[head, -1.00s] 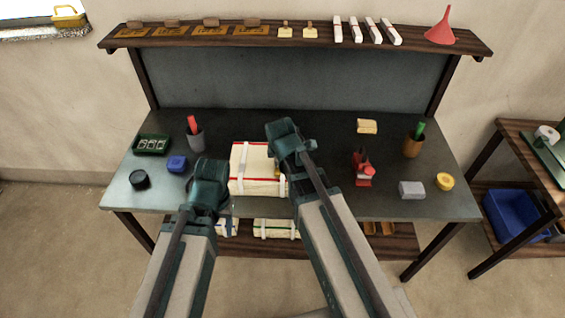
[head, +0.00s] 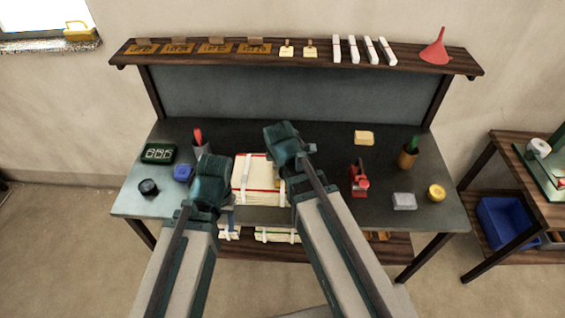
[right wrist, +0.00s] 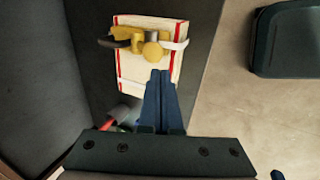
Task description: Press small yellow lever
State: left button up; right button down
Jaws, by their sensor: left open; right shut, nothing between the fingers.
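A bundle with red edges and white straps (head: 254,176) lies on the table between my arms. In the right wrist view the bundle (right wrist: 134,71) carries a yellow fitting (right wrist: 128,45) with a round yellow knob and a dark handle to its left. Which yellow part is the small lever I cannot tell for sure. My right gripper (right wrist: 160,74) is shut and empty, its blue fingertips just below the knob in that view; contact is unclear. In the head view my right arm hides its fingers. My left gripper (head: 229,214) is open near the table's front edge, left of the bundle.
A red tool (head: 359,181), a grey block (head: 404,201) and a yellow roll (head: 436,192) stand on the right. A blue block (head: 183,173), a dark round tin (head: 148,187) and a green tray (head: 159,153) are on the left. More bundles (head: 275,235) lie on the lower shelf.

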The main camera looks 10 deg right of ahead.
pick_arm(q)
notch_tip(320, 180, up, 5)
jog(key=p, duration=0.3)
jog(key=shift+f, duration=0.2)
pick_arm(e)
jog(key=v, duration=0.4)
jog(key=shift+w+d+r, duration=0.1)
jog(key=shift+r, duration=0.35)
